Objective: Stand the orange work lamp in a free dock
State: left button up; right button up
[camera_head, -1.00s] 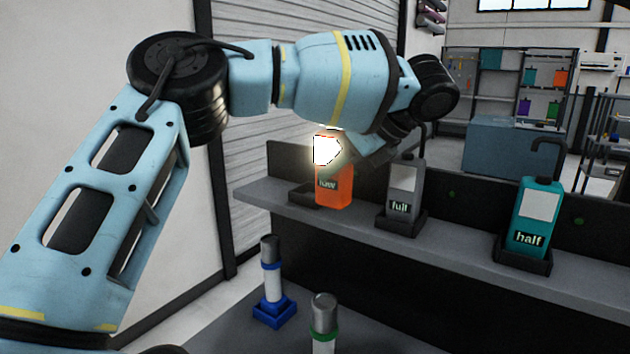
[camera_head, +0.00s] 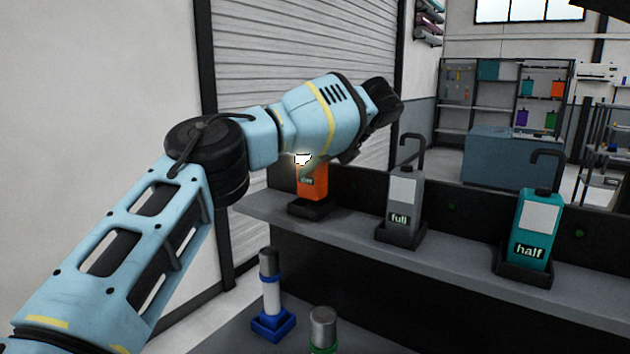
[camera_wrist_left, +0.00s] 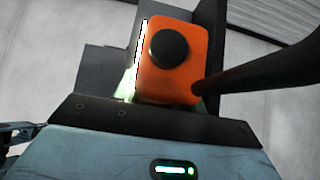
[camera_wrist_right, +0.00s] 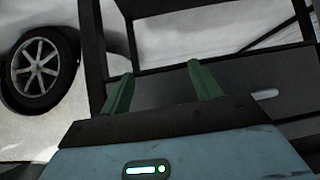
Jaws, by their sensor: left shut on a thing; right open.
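The orange work lamp (camera_head: 312,183) is upright at the left end of the shelf, its lit face bright white at the top. Its base meets a black dock (camera_head: 309,209); I cannot tell whether it is fully seated. My left gripper (camera_head: 326,166) is shut on the lamp, its fingers mostly hidden by my arm. In the left wrist view the orange lamp top (camera_wrist_left: 175,75) with its black knob lies in front of the palm. My right gripper (camera_wrist_right: 157,75) is open and empty in the right wrist view and does not show in the head view.
A grey lamp (camera_head: 402,207) marked "full" and a teal lamp (camera_head: 540,225) marked "half" stand in docks further right on the shelf (camera_head: 450,250). A blue-based cylinder (camera_head: 271,290) and a green-ringed one (camera_head: 323,330) stand lower in front. A wheel (camera_wrist_right: 38,68) shows in the right wrist view.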

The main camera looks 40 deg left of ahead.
aim_at(315, 180)
pick_arm(q)
jog(key=f, duration=0.3)
jog(key=shift+w+a+f, duration=0.1)
jog(key=shift+a+f, duration=0.1)
jog(key=shift+f, duration=0.1)
jog(key=o, duration=1.3)
jog(key=shift+v, duration=3.8)
